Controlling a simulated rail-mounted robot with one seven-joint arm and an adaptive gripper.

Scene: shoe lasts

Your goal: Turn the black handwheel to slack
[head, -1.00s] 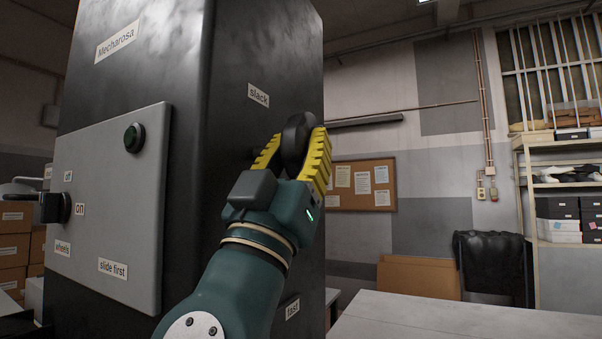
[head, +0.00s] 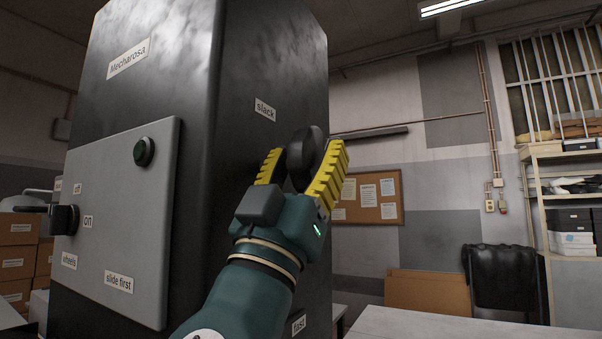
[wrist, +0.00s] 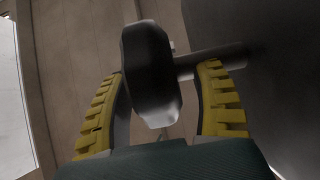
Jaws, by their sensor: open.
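The black handwheel (head: 306,158) sticks out from the right side of the dark machine cabinet (head: 262,62), below the "slack" label (head: 265,110). A "fast" label (head: 298,325) is lower on the same side. My gripper (head: 300,172) is open, with its yellow ribbed fingers on either side of the wheel. In the wrist view the handwheel (wrist: 150,70) is between the fingers (wrist: 160,100), nearer the left one, with its shaft running right to the cabinet. I cannot tell whether a finger touches the wheel.
A light table (head: 440,328) is at lower right. Shelves (head: 560,200) stand at far right.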

